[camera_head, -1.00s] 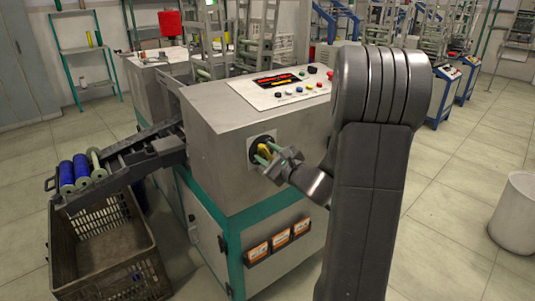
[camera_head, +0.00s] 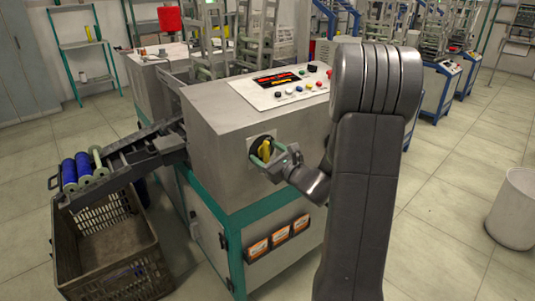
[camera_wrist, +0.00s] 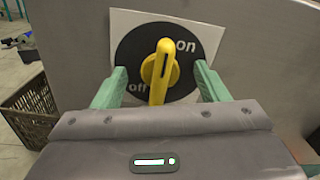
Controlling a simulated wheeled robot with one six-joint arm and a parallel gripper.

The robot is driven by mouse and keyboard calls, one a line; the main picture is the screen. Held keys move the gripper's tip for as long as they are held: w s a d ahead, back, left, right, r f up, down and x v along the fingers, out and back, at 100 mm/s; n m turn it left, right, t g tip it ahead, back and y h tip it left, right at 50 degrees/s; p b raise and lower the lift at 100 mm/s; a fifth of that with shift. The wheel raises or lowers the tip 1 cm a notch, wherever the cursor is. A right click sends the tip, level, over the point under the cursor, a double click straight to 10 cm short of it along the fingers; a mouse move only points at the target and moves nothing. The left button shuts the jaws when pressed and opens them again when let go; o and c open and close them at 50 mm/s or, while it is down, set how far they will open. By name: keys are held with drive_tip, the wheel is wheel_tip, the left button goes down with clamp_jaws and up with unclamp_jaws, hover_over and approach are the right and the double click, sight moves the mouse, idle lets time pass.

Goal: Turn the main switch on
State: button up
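The main switch is a yellow handle (camera_wrist: 160,72) on a black round dial (camera_wrist: 128,62) with a white backing plate, on the machine's side panel. In the wrist view the handle stands nearly upright, with "on" at upper right and "off" at lower left of the dial. The switch also shows in the head view (camera_head: 265,147). My gripper (camera_wrist: 162,82) is open, its two green fingers on either side of the handle with a gap on both sides. In the head view my gripper (camera_head: 268,157) is at the switch, partly overlapping it.
The grey machine cabinet (camera_head: 215,145) has a button panel (camera_head: 285,90) on top. A chute (camera_head: 130,165) with blue bobbins (camera_head: 75,170) sits left, above a dark crate (camera_head: 100,255). Orange-labelled boxes (camera_head: 280,237) sit below the switch.

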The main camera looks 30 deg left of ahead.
drive_tip(key=shift+o, duration=1.2)
drive_tip(key=b+v, duration=0.1)
drive_tip(key=v, duration=0.8)
drive_tip(key=shift+a, duration=0.1)
drive_tip(key=p+x, duration=0.1)
drive_tip(key=x, duration=0.8)
drive_tip(key=shift+n+b, duration=0.35)
drive_tip(key=shift+n, duration=0.15)
